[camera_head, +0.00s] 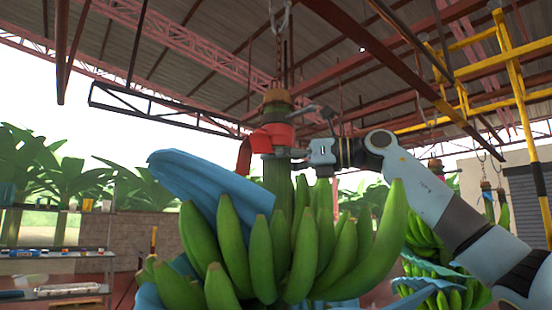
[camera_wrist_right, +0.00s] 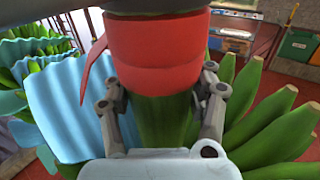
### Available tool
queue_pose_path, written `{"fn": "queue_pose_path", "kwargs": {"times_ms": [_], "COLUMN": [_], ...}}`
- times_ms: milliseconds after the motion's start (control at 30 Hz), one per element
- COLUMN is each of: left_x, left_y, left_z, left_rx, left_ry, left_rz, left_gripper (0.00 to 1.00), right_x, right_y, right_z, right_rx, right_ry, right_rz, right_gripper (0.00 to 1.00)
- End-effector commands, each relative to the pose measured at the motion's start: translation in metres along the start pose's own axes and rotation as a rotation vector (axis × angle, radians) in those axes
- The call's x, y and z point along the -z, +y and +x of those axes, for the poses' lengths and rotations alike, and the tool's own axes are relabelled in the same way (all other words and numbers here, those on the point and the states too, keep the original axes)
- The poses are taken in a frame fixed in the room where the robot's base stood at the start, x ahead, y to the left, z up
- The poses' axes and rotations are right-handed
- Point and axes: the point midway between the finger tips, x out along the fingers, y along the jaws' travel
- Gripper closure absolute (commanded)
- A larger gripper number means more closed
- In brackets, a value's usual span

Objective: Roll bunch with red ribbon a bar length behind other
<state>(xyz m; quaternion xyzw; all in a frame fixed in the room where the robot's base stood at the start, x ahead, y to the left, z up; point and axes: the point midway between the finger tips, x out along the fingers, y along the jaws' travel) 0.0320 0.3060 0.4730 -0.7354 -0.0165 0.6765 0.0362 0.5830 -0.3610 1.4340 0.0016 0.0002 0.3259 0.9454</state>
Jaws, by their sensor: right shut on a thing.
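The near bunch of green bananas (camera_head: 290,245) hangs from a chain in the middle of the head view, with blue sheeting (camera_head: 205,185) pulled partly off it. A red ribbon (camera_head: 268,140) is wrapped around its thick stem near the top, one end hanging loose. My right gripper (camera_head: 302,152) comes from the right and is shut on this stem. In the right wrist view its fingers (camera_wrist_right: 162,108) lie on either side of the green stem, just below the ribbon. Another bunch (camera_head: 420,235) hangs behind to the right, partly hidden by my arm. My left gripper is not in view.
A further stem (camera_head: 488,195) hangs at the far right. A shelf with small items (camera_head: 60,255) stands at the left. Yellow posts (camera_head: 520,110) rise at the right, and roof beams (camera_head: 400,55) run overhead. In the right wrist view, blue-sheeted bunches (camera_wrist_right: 40,50) hang at upper left.

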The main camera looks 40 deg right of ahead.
Motion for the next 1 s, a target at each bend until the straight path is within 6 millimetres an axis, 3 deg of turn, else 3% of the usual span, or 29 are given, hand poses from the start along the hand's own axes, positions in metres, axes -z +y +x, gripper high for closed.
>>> {"fn": "queue_pose_path", "kwargs": {"times_ms": [100,333,367,533,833,1000], "left_x": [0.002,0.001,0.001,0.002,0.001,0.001], "left_y": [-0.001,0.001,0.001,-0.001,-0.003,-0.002], "left_z": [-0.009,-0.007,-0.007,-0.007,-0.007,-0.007], "left_rx": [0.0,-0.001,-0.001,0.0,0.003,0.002], "left_ry": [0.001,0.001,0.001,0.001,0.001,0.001], "left_rz": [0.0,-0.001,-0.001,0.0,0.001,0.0], "left_gripper": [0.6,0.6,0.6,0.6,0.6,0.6], "right_x": [-0.001,0.002,0.002,0.001,0.001,0.002], "right_y": [0.013,0.013,0.013,0.012,0.011,0.01], "right_z": [0.007,0.007,0.007,0.007,0.005,-0.009], "right_rx": [-0.011,-0.011,-0.01,-0.008,-0.006,-0.003], "right_ry": [0.003,0.005,0.005,0.003,0.003,0.007], "right_rz": [0.003,0.004,0.004,0.003,0.001,-0.001], "right_gripper": [1.0,1.0,0.44,0.22,0.22,0.22]}}
